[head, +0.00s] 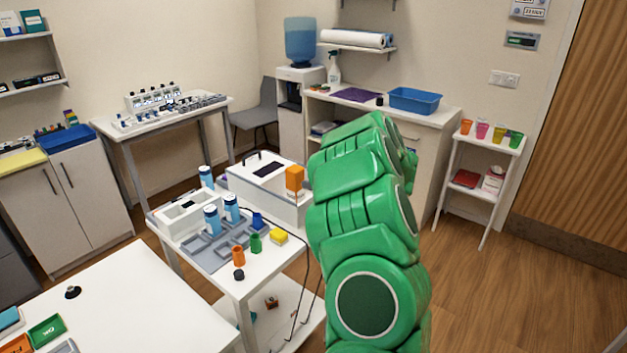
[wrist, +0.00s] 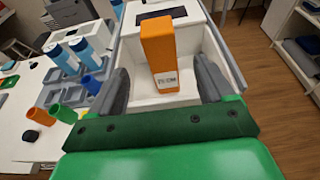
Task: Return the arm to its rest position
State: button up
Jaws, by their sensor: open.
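My green arm (head: 365,220) rises at the middle right of the head view, and its gripper is hidden there. In the wrist view my gripper (wrist: 162,70) is open, with one dark grey finger on each side of an upright orange box (wrist: 160,55). Gaps show between the fingers and the box. The orange box also shows in the head view (head: 294,180), just left of my arm.
A shelf stand (head: 485,145) with coloured cups is at right. The floor (head: 480,290) right of my arm is clear.

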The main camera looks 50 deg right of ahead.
dwell(0.6)
jog(key=w+d+r+m+g+h, duration=0.1)
jog(key=w+r+m+h, duration=0.1)
jog(key=r+m+h, duration=0.4)
jog(key=w+r+m+h, duration=0.1)
jog(key=w+r+m, duration=0.2)
jog(key=r+m, duration=0.35)
jog(key=s+a+r+m+g+h, duration=0.2)
jog(key=a+r+m+g+h, duration=0.15)
jog(key=a+r+m, duration=0.55)
jog(key=s+a+f+m+g+y, duration=0.25)
jog(key=a+m, duration=0.25)
jog(key=a, duration=0.7)
jog(key=s+a+f+m+g+y, duration=0.1)
jog(key=s+a+f+m+y, duration=0.3)
jog(key=a, duration=0.8)
jog(key=s+a+f+m+g+y, duration=0.15)
jog(key=s+a+f+m, duration=0.35)
jog(key=a, duration=0.6)
jog(key=s+a+f+g+y, duration=0.1)
jog(key=s+a+g, duration=0.2)
jog(key=s+a, duration=0.4)
jog(key=s+a+f+g+y, duration=0.1)
jog(key=s+a+f+g, duration=0.1)
jog(key=s+a, duration=0.5)
jog(key=s+g, duration=0.1)
jog(key=s, duration=0.4)
jog(key=shift+g, duration=0.35)
